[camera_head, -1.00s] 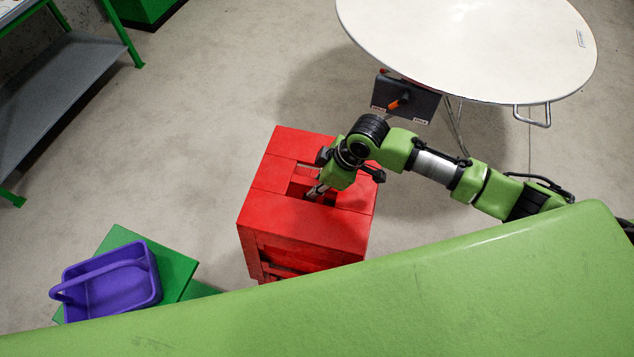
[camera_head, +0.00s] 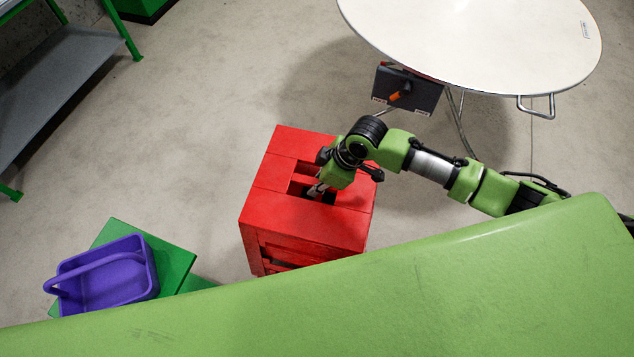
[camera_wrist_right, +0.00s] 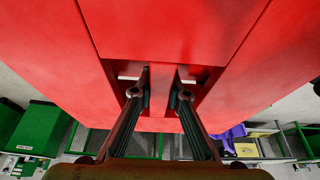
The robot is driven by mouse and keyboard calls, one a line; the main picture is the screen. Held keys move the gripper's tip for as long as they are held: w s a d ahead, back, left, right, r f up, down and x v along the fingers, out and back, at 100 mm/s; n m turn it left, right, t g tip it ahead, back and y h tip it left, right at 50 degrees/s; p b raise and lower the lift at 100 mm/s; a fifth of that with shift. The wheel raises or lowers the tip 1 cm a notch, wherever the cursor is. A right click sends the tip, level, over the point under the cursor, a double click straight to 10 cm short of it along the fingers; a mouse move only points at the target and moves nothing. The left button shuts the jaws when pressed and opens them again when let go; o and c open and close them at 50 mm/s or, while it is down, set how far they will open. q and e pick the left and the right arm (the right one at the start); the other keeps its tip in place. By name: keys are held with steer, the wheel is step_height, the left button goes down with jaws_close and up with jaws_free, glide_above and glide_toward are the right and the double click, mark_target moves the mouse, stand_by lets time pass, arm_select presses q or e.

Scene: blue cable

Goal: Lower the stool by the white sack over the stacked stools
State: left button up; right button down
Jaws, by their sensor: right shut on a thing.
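A red wooden stool (camera_head: 338,230) with slots in its seat stands out in the middle of the head view, seen from above. My right gripper (camera_head: 316,191) reaches into the seat slot and is shut on the stool's middle bar. In the right wrist view the two fingers (camera_wrist_right: 163,88) sit in the slot on either side of a strip of the red seat (camera_wrist_right: 165,30). I cannot tell whether the stool is in the air or resting on other stools, as its underside is hidden. I see no white sack and no separate stack. My left gripper is not in view.
A purple basket (camera_head: 130,287) sits on a green step (camera_head: 176,265) to the lower left. A round white table (camera_head: 480,40) is at the upper right, with a dark box (camera_head: 425,97) by its edge. A grey shelf (camera_head: 60,90) is at the left. Open floor surrounds the stool.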

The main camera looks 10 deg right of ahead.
steer(key=shift+w, duration=0.1)
steer(key=shift+a+f+b, duration=0.1)
steer(key=shift+f+b, duration=1.1)
steer(key=shift+f, duration=0.85)
steer(key=c, duration=1.9)
jaws_free()
